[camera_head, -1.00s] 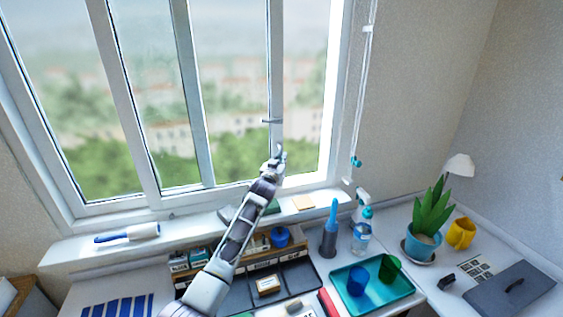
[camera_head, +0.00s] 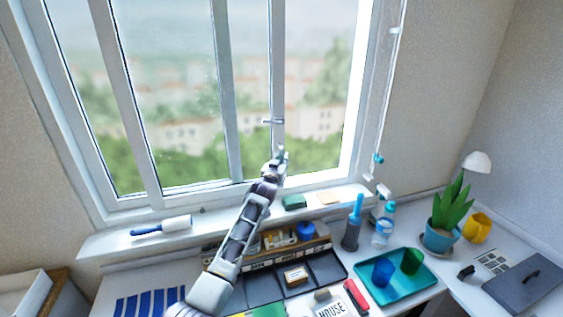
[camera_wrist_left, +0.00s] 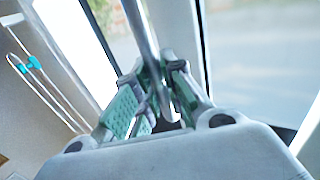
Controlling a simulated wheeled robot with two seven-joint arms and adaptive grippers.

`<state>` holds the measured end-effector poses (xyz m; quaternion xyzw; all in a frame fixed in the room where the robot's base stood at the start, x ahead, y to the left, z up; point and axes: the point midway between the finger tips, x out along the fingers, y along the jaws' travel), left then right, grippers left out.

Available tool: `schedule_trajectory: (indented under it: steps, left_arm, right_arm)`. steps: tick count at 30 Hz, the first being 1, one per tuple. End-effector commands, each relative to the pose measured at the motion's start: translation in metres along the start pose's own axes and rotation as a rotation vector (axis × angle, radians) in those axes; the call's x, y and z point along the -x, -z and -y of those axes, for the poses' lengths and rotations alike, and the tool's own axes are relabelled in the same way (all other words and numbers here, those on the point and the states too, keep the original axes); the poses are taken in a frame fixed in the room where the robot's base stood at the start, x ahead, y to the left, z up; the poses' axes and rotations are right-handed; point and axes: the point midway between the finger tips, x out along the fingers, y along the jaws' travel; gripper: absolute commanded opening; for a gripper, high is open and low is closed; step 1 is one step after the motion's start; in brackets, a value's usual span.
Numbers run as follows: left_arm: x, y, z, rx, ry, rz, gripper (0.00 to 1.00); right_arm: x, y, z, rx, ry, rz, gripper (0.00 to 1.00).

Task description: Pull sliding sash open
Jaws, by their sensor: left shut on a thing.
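The window's sliding sash shows as a white upright stile (camera_head: 278,70) in the head view, with a strip of open space between it and the right window frame. A slim grey pull handle (camera_wrist_left: 143,35) stands out from it; a small bracket of the handle (camera_head: 270,121) shows in the head view. My left gripper (camera_head: 281,156) is at the handle's lower part. In the left wrist view my left gripper (camera_wrist_left: 155,88) has its green-padded fingers closed around the grey handle bar. The fingertips are partly blurred. My right gripper is not in view.
A blind cord (camera_head: 388,95) hangs at the right.

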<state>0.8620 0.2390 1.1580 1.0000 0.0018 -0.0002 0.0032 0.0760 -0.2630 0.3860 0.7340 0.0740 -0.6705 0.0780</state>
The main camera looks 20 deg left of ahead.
Motion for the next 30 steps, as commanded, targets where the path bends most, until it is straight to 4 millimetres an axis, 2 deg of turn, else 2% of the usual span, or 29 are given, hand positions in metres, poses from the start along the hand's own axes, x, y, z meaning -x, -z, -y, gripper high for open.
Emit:
schedule_trajectory:
  steps: [7,8,12,13,30]
  left_arm:
    - [-0.0002,0.0018,0.0002,0.000,0.000,-0.003,0.00]
    - [-0.0002,0.0019,0.0002,0.000,0.000,-0.003,0.14]
    - [-0.0002,0.0015,0.0002,0.000,0.000,-0.002,0.32]
    - [-0.0001,0.0014,0.0002,0.000,0.000,-0.002,0.34]
    - [0.0061,0.0005,0.0002,-0.001,0.000,-0.001,0.34]
  right_arm:
    - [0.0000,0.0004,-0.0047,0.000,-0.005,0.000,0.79]
    - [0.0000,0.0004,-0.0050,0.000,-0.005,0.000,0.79]
    - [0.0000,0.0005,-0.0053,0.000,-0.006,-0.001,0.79]
    - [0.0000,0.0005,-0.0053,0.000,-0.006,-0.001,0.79]
    - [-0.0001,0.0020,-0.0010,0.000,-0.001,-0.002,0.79]
